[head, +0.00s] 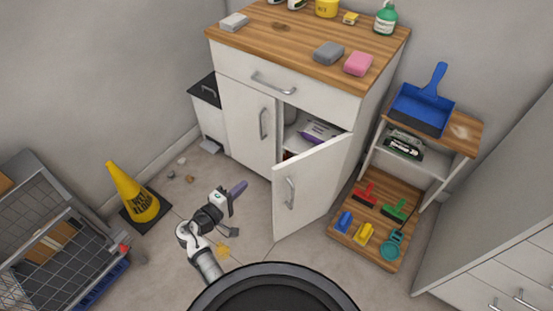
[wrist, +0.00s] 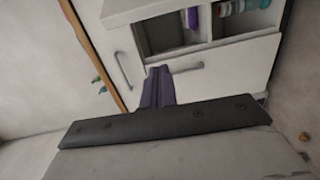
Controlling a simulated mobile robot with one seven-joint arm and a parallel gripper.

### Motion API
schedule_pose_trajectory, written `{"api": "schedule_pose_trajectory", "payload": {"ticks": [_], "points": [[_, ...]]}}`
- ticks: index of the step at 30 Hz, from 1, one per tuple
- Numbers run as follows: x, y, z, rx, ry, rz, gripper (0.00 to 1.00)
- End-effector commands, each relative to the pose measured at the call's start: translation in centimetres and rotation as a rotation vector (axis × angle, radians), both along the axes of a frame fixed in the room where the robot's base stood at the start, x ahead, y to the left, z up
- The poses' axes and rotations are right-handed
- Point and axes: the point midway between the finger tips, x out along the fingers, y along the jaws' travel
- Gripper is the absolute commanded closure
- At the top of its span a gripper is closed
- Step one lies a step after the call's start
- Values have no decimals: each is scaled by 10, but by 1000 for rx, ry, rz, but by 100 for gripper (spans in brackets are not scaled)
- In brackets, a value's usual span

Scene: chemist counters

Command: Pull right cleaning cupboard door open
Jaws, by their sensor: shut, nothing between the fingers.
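The white cleaning cupboard (head: 237,105) stands in the middle of the head view. Its right door (head: 313,185) is ajar, swung well out towards the front, with a curved metal handle (head: 291,192) on its face. Its left door (head: 247,122) is shut. Through the gap I see a shelf with a purple-and-white item (head: 318,131). My gripper (head: 240,187) is shut and empty, in front of the cupboard, left of the open door and apart from its handle. In the wrist view, its purple fingers (wrist: 158,86) are together, with the cupboard's opening beyond them.
A yellow wet-floor cone (head: 134,190) and a wire cage trolley (head: 50,240) stand on the left. A low shelf unit (head: 375,246) with brushes stands right of the open door. Floor in front of the cupboard is mostly clear, with small debris near the cone.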

Motion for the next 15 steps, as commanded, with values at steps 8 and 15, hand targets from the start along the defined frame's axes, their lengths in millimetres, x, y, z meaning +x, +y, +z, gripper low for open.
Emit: {"api": "schedule_pose_trajectory", "payload": {"ticks": [8, 15], "points": [[-6, 3, 28, -68, -77, -42, 100], [27, -28, 30, -68, -75, -44, 100]]}}
